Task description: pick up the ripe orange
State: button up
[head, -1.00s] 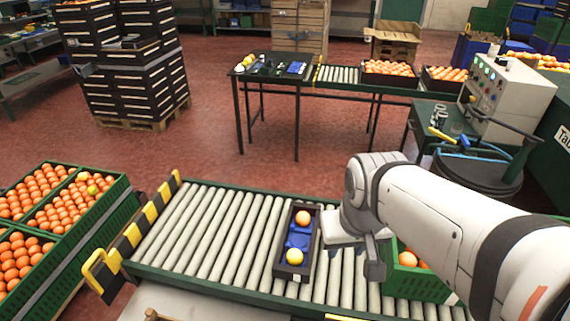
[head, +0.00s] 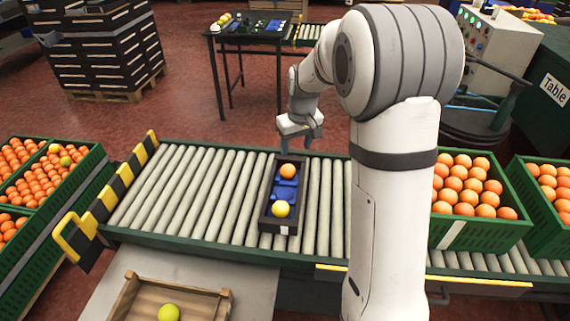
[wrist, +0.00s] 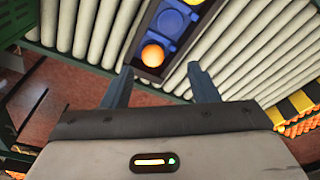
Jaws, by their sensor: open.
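The ripe orange (head: 288,171) lies in the far end of a small black tray (head: 265,215) on the roller conveyor. A yellow-green fruit (head: 280,209) lies in the tray's near end, with blue cups between them. My gripper (head: 302,143) is open and empty, beyond the far end of the tray and above it. In the wrist view the orange (wrist: 153,55) shows just past my fingertips (wrist: 160,77), roughly midway between them and not touched. The yellow fruit is cut by the top edge of that view.
The roller conveyor (head: 190,195) has bare rollers on both sides of the tray. Green crates (head: 480,236) of oranges stand on the right, more at the left. A wooden tray (head: 205,300) with a yellow-green fruit sits in front.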

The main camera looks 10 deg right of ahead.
aim_at(288, 167)
jog(key=shift+n, duration=0.6)
jog(key=w+f, duration=0.2)
jog(key=f, duration=0.2)
jog(key=w+f+b, duration=0.1)
jog(key=w+f, duration=0.2)
jog(key=f, duration=0.1)
jog(key=w+f+b, duration=0.1)
jog(key=w+f, duration=0.2)
jog(key=f, duration=0.2)
jog(key=shift+w+d+f, duration=0.1)
jog(key=shift+w+d, duration=0.05)
jog(key=shift+w, duration=0.1)
jog(key=f, duration=0.2)
jog(key=w+f, duration=0.1)
jog(key=f+b, duration=0.1)
jog(key=f, duration=0.1)
jog(key=shift+w+a+f, duration=0.15)
jog(key=shift+a+f, duration=0.2)
jog(key=shift+c, duration=0.2)
